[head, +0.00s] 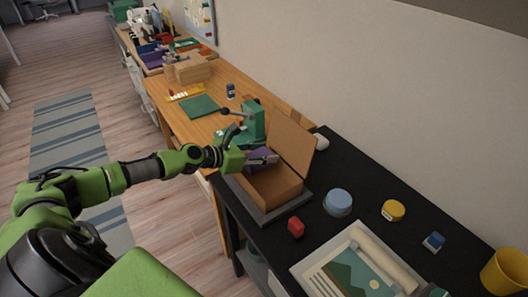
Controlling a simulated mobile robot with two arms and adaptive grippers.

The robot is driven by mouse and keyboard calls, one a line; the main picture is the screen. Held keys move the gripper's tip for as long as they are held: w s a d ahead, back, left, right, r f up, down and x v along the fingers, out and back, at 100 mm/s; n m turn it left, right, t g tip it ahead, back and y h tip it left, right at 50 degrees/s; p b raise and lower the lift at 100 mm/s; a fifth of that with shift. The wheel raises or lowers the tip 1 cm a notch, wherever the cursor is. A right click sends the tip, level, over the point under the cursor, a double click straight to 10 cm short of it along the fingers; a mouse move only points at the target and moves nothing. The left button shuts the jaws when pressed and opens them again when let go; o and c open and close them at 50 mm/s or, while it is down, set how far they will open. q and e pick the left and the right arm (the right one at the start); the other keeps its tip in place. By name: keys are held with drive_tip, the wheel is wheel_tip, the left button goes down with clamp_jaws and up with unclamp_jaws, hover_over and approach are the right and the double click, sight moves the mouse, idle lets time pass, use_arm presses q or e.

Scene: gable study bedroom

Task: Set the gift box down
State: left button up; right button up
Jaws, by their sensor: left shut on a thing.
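The gift box looks to be the small purple block (261,154) between the fingers of my left gripper (264,160); the fingers hide much of it. The gripper is shut on it. It is at an open brown box (288,200), which has a raised lid (291,141) at its back. In the picture the gripper overlaps the far end of this box; I cannot tell how far above its floor the purple block is. The brown box stands on a dark grey base on the black table.
On the black table (345,167) are a blue round tin (338,202), a red block (296,228), a yellow round thing (393,210), a blue-and-white block (433,242), a yellow cup (505,271) and a picture sheet (340,274). A green press-like tool (252,122) stands behind the brown box.

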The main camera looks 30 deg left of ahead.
use_arm(q)
drive_tip(key=o, duration=1.2)
drive_tip(key=shift+f, duration=0.1)
